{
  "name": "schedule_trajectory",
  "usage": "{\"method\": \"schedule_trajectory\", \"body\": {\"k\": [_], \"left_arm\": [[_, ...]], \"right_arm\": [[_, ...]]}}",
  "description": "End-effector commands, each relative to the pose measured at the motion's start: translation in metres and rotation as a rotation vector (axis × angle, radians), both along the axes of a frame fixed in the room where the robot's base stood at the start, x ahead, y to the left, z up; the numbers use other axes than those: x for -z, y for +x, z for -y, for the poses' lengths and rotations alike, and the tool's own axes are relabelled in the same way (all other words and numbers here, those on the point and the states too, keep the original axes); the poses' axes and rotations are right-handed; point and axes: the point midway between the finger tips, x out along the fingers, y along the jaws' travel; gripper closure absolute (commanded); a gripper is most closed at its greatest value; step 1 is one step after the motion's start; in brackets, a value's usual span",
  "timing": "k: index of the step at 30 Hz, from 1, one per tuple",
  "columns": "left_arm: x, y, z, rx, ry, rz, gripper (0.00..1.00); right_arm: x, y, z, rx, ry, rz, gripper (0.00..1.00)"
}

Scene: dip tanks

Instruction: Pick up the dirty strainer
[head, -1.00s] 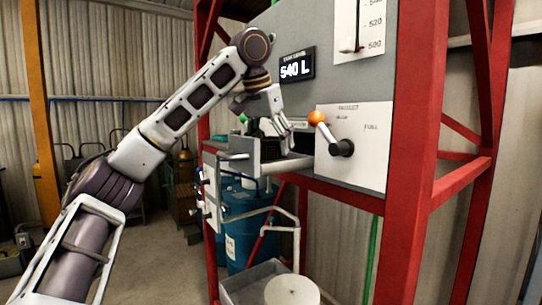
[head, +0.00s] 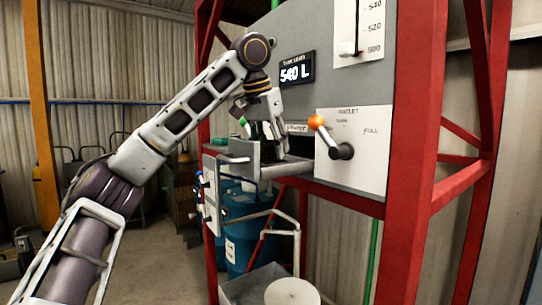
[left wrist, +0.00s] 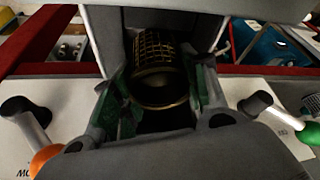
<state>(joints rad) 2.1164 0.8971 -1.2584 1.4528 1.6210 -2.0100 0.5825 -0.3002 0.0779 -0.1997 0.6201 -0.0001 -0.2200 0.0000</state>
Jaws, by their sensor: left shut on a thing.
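The strainer (left wrist: 160,48) is a dark cylinder with a brownish mesh wall and a round rim in the left wrist view. It sits between the green-padded fingers of my left gripper (left wrist: 160,95), which is shut on it. In the head view my left gripper (head: 270,136) points down into the open grey drawer (head: 284,170) on the tank front. The strainer cannot be made out there, behind the fingers and drawer wall. My right gripper is not in view.
An orange-knobbed lever (head: 322,130) stands close to the right of the drawer. Red frame posts (head: 415,150) flank the tank.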

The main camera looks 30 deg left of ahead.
Motion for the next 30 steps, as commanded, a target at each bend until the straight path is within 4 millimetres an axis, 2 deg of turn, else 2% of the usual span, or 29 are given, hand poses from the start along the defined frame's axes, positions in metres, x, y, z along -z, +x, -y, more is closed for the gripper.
{"method": "schedule_trajectory", "body": {"k": [14,20,30], "left_arm": [[-0.011,0.000,0.000,-0.001,0.000,0.001,0.81],[-0.025,0.000,0.000,0.000,0.000,0.002,0.81],[-0.061,0.000,0.001,0.000,0.001,0.002,0.81]], "right_arm": [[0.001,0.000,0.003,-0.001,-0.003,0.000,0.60],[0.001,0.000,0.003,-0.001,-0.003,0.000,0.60],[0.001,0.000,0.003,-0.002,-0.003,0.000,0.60]]}}
